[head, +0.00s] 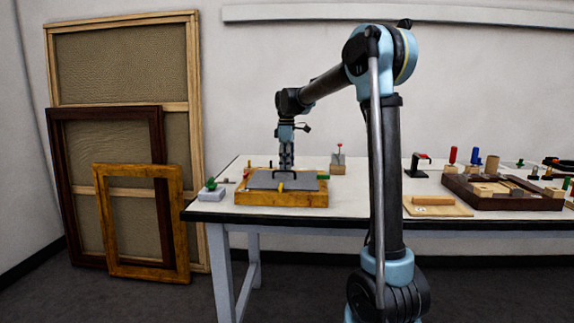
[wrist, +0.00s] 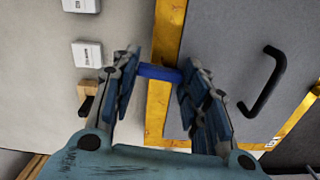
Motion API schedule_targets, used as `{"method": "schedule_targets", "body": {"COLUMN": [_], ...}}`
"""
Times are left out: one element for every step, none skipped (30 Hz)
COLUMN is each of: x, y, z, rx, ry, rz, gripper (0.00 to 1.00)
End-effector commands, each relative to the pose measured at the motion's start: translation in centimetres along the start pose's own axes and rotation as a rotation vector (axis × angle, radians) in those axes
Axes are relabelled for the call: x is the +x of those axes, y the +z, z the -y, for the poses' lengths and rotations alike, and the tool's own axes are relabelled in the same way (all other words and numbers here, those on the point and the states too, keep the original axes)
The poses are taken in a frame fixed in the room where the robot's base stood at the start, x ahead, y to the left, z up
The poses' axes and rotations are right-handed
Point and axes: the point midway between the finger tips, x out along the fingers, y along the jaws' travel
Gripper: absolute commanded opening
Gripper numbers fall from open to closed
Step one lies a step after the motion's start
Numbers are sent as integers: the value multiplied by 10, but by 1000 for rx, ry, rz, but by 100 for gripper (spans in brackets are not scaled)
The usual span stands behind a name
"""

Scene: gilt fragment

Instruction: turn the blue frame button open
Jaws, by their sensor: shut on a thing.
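The gilt frame (head: 268,200) lies flat on the table with a grey panel (head: 262,180) inside it; its gilt rail (wrist: 168,25) also shows in the wrist view. The blue frame button (wrist: 159,72) lies crosswise over that rail. My gripper (wrist: 162,66) is shut on the button, with one finger at each end of it. In the head view my gripper (head: 287,166) points down over the frame, and the blue button cannot be made out there. A green button (head: 323,177) and a yellow one (head: 281,187) show on the frame's edges.
A black handle (wrist: 265,82) stands on the panel, right of my gripper. White blocks (wrist: 87,54) lie left of the rail. A grey block with a green knob (head: 212,190) is at the table's left end. A brown tray (head: 500,197) of parts stands right.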

Motion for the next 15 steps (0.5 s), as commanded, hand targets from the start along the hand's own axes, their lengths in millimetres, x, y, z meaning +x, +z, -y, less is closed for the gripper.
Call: {"method": "schedule_targets", "body": {"x": [0,0,0,0,0,0,0,0,0,0,0,0,0,0,0], "y": [0,0,0,0,0,0,0,0,0,0,0,0,0,0,0], "z": [-2,-2,-2,-2,-2,-2,-2,-2,-2,-2,-2,-2,-2,-2,-2], "rx": [32,54,86,111,138,174,203,231,269,298,327,365,394,423,460], "ry": [3,3,3,4,4,4,4,4,4,4,4,4,4,4,4], "rz": [-1,-1,-1,-1,-1,-1,-1,-1,-1,-1,-1,-1,-1,-1,-2], "gripper": [18,18,18,18,18,18,18,18,18,18,18,18,18,18,18]}}
